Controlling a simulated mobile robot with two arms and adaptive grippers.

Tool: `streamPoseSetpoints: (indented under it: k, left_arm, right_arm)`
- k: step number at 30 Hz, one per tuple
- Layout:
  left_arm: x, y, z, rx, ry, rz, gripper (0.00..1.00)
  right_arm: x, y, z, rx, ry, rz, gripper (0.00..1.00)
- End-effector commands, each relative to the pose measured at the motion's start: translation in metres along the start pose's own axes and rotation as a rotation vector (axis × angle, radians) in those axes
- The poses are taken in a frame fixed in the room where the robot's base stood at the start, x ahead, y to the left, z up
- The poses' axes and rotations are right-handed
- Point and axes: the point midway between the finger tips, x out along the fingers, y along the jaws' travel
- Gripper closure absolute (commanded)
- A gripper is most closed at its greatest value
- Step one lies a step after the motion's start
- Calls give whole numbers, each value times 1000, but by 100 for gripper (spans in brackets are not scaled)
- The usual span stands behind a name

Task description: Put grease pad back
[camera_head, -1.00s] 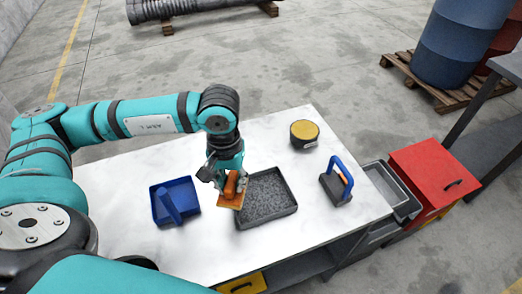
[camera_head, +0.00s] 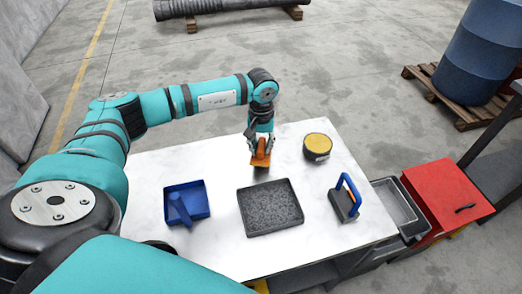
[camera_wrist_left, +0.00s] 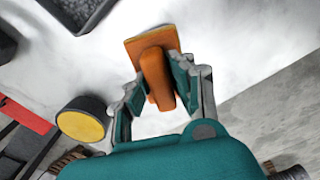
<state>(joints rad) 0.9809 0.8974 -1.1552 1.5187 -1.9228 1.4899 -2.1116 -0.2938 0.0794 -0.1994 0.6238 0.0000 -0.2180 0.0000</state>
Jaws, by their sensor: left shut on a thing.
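My left gripper (camera_head: 261,143) is shut on the handle of an orange pad (camera_head: 261,158), which I take to be the grease pad. It holds the pad at the back of the white table, between the dark tray and the round yellow-topped tin. In the left wrist view the fingers (camera_wrist_left: 158,84) lie on both sides of the pad's handle (camera_wrist_left: 155,68), and its flat plate shows beyond. I cannot tell whether the pad touches the table. The dark tray (camera_head: 246,229) with grey speckled filling lies in front of it. My right gripper is out of view.
A blue dustpan-like tray (camera_head: 200,192) lies left of the dark tray. The yellow-topped tin (camera_head: 317,147) stands to the right, and a blue-handled tool (camera_head: 347,197) stands nearer. Grey bins (camera_head: 400,206) and a red cabinet (camera_head: 450,195) are beyond the right edge.

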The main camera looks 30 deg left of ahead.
Motion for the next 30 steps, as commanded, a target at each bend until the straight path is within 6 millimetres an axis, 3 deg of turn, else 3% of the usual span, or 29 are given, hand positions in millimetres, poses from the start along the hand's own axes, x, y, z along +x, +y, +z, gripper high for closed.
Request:
streamPoseSetpoints:
  k: [9,20,21,25,30]
  left_arm:
    - [33,-1,1,0,-2,-2,100]
    - [39,0,0,-1,0,-1,100]
    - [37,0,1,-1,-1,-1,74]
    - [38,-1,1,-1,-1,-2,57]
    - [38,-1,1,-1,-1,-2,55]
  right_arm:
    - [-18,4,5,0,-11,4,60]
    - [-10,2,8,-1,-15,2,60]
    - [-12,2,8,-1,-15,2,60]
    - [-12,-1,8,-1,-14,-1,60]
    - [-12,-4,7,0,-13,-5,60]
